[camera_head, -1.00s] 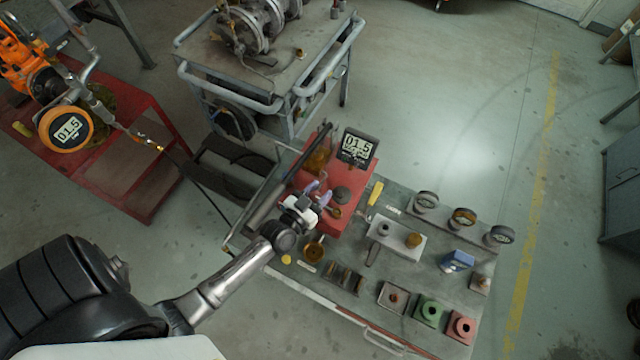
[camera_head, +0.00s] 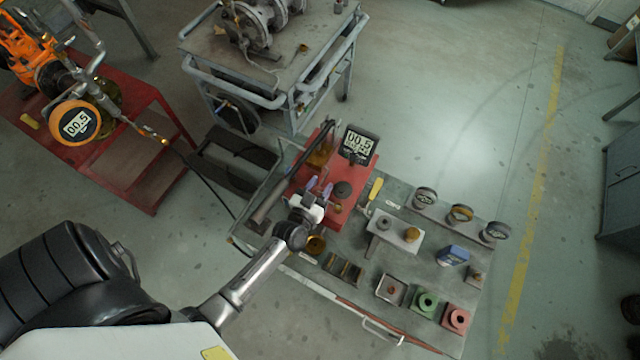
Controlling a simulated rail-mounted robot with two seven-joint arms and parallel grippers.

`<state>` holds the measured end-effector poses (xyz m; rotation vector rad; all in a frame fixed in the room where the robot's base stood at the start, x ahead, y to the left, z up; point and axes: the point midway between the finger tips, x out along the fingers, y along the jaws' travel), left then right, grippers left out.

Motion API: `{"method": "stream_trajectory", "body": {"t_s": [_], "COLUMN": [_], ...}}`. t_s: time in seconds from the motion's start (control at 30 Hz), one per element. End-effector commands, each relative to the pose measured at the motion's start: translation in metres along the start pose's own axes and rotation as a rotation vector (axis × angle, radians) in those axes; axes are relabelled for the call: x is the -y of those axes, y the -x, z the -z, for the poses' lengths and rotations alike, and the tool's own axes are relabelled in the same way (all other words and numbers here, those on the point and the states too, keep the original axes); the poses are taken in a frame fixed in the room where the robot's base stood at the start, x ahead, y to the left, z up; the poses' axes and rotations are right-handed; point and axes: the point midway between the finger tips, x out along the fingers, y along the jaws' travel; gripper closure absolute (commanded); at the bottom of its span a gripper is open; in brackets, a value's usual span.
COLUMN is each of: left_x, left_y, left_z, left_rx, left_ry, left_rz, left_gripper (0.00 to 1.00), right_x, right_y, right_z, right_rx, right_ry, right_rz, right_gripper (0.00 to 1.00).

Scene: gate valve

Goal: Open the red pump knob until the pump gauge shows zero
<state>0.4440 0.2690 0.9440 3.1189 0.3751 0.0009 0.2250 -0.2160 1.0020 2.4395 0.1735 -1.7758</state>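The red pump (camera_head: 338,212) sits at the left end of the workbench. Its black pump gauge (camera_head: 359,145) stands at its back and reads 00.5. My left gripper (camera_head: 319,187) is over the left part of the pump, its two purple fingertips a little apart. The red pump knob cannot be made out; the spot at the fingertips is small and partly hidden by the gripper. I cannot tell whether the fingers hold anything. My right gripper is not in view.
An orange-rimmed gauge (camera_head: 76,124) on the red cart (camera_head: 125,165) at left also reads 00.5. The workbench (camera_head: 345,245) holds small gauges (camera_head: 460,214), a green block (camera_head: 426,303) and a red block (camera_head: 457,319). A grey trolley (camera_head: 290,75) stands behind. Floor at right is clear.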

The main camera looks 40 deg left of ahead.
Motion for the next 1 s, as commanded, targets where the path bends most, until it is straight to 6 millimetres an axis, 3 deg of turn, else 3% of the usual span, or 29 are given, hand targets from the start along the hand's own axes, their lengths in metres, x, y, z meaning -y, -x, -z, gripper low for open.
{"method": "stream_trajectory", "body": {"t_s": [0.23,0.57,0.73,1.0], "left_x": [0.0,0.0,0.001,0.0], "left_y": [0.0,0.005,0.027,0.082], "left_z": [0.0,-0.001,-0.001,-0.001], "left_rx": [-0.001,0.001,0.002,0.003], "left_ry": [0.0,-0.001,-0.001,0.0], "left_rz": [0.0,-0.001,0.0,0.0], "left_gripper": [0.36,0.35,0.35,0.35], "right_x": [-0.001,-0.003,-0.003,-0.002], "right_y": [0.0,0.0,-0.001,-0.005], "right_z": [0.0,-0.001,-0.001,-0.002], "right_rx": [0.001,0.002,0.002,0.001], "right_ry": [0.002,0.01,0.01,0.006], "right_rz": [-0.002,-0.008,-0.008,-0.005], "right_gripper": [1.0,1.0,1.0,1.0]}}
